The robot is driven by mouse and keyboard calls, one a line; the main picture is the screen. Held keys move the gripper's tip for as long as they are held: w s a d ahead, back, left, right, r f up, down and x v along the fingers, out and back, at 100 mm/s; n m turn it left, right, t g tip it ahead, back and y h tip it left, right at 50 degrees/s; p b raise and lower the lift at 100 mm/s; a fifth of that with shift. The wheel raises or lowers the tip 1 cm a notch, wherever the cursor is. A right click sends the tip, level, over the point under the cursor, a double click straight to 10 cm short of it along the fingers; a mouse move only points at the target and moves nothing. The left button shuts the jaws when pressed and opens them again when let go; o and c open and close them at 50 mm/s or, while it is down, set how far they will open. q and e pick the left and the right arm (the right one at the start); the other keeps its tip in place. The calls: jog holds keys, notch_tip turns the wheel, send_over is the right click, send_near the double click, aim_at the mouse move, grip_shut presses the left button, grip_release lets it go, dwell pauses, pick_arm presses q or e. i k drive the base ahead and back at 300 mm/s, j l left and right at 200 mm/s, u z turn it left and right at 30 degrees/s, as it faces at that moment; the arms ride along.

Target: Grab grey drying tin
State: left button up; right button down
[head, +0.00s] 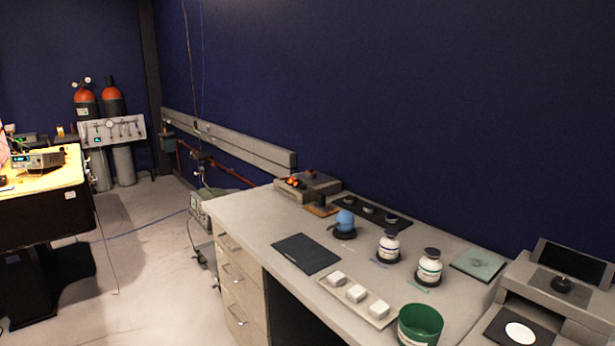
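I cannot single out a grey drying tin with certainty. Small round pale pieces sit on a dark strip (399,221) at the back of the grey bench (257,218); they are too small to identify. Neither of my grippers is in the head view.
A balance-like device (556,290) stands right. Open floor (150,250) lies left, before gas cylinders (112,97) and a yellow-topped table (45,180).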

aim_at(310, 174)
jog(key=u, duration=1.2)
jog(key=i+u, duration=0.4)
jog(key=i, duration=2.25)
jog(key=i+j, duration=0.1)
jog(key=i, duration=0.95)
jog(key=i+z, duration=0.1)
jog(key=z, duration=0.35)
jog(key=i+z, duration=0.15)
jog(key=z, duration=0.3)
jog(key=i+j+z, duration=0.1)
jog(key=z, duration=0.35)
jog(key=j+z, duration=0.15)
jog(key=z, duration=0.3)
jog(key=i+j, duration=0.05)
